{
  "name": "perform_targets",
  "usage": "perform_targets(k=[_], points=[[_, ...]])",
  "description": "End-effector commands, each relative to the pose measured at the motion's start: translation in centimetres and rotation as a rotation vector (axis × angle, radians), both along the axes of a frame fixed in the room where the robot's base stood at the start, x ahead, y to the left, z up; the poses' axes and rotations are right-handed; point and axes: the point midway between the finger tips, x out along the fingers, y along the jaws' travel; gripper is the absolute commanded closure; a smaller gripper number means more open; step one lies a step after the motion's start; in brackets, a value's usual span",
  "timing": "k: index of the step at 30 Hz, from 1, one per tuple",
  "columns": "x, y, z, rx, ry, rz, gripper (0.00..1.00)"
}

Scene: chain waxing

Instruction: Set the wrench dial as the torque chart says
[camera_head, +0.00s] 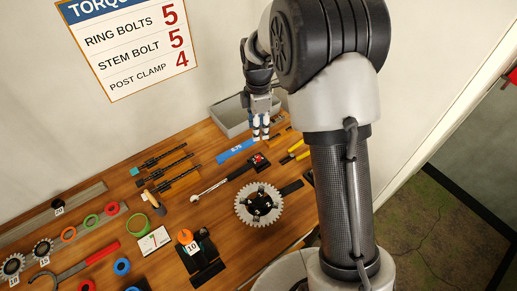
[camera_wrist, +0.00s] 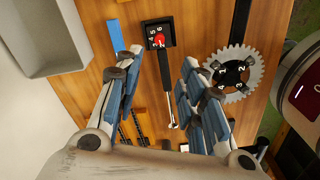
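The torque chart (camera_head: 135,42) on the wall reads ring bolts 5, stem bolt 5, post clamp 4. The torque wrench (camera_head: 222,180) lies on the wooden bench, and its black dial head (camera_head: 259,161) carries a red knob. In the wrist view the dial (camera_wrist: 159,34) shows small numbers around the red knob (camera_wrist: 159,41); which number is set is unclear. My gripper (camera_head: 261,137) is above the bench behind the dial. In the wrist view my gripper (camera_wrist: 162,58) is open and empty, its fingers on either side of the wrench and apart from it.
A toothed chainring (camera_head: 244,207) with numbered bolts lies in front of the wrench. A grey bin (camera_head: 229,118) stands at the back, beside a blue strip (camera_head: 236,150). Several hex tools lie left, and yellow-handled tools lie right. An orange piece (camera_head: 185,236) stands near the front.

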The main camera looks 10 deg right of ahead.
Motion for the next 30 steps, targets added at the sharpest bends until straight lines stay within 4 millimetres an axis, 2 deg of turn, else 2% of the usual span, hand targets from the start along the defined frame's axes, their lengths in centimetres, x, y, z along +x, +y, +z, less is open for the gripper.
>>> perform_targets(k=[1,3,16,22,30], points=[[-0.1,0.0,-1.4,0.0,0.005,-0.001,0.63],[-0.1,0.0,-3.0,0.0,0.005,-0.001,0.63],[-0.1,0.0,-11.9,-0.001,0.003,-0.002,0.63],[0.0,0.0,-14.1,-0.001,0.0,-0.002,0.63],[0.0,0.0,-14.7,-0.001,-0.001,-0.003,0.63]])
